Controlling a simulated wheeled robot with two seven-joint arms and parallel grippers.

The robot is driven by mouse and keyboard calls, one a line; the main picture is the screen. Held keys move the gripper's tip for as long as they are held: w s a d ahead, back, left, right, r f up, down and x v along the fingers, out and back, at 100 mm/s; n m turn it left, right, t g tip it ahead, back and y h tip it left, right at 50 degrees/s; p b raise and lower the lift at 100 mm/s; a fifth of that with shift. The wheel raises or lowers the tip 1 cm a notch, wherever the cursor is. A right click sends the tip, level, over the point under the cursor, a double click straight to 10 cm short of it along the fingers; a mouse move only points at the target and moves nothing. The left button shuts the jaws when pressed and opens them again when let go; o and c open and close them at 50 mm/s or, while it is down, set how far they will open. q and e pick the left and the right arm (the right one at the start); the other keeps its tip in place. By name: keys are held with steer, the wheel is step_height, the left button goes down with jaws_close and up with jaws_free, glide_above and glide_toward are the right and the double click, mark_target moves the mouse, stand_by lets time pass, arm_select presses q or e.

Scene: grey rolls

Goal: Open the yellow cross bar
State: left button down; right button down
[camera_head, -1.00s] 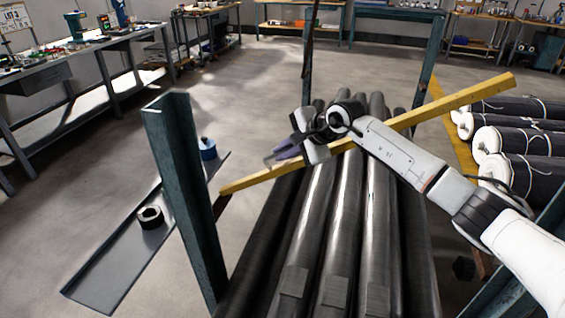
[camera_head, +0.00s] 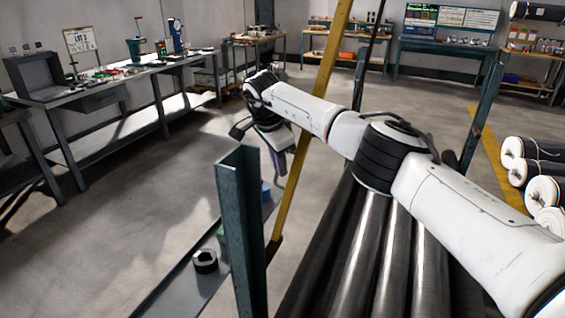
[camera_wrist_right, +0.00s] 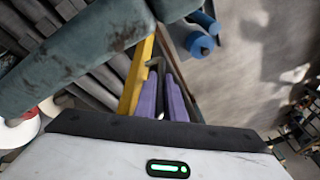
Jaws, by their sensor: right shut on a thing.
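The yellow cross bar (camera_head: 306,126) stands steeply tilted in the head view. Its low end is near the green post (camera_head: 241,235) and its upper end leaves the top edge. My right gripper (camera_head: 279,163) is at the bar's lower half, on its left side. In the right wrist view, the purple fingers (camera_wrist_right: 163,78) are shut around a dark bent piece beside the yellow bar (camera_wrist_right: 137,76). The wrist and arm hide part of the bar in the head view. My left gripper is not in view.
Dark grey rolls (camera_head: 345,255) lie right of the post, partly behind my right arm. A low metal channel (camera_head: 172,287) with a black ring (camera_head: 205,261) runs left of the post. White-ended rolls (camera_head: 545,190) lie at the right. The floor left is clear.

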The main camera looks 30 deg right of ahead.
steer(key=shift+w+a+r, duration=0.1)
steer(key=shift+w+a, duration=0.2)
steer(key=shift+w, duration=0.15)
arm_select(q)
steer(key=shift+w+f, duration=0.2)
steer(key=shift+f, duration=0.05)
arm_select(e)
steer(key=c, duration=2.1)
jaws_free()
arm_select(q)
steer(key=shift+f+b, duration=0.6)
arm_select(e)
steer(key=v, duration=1)
steer(key=shift+w+a, duration=0.1)
steer(key=shift+a, duration=0.05)
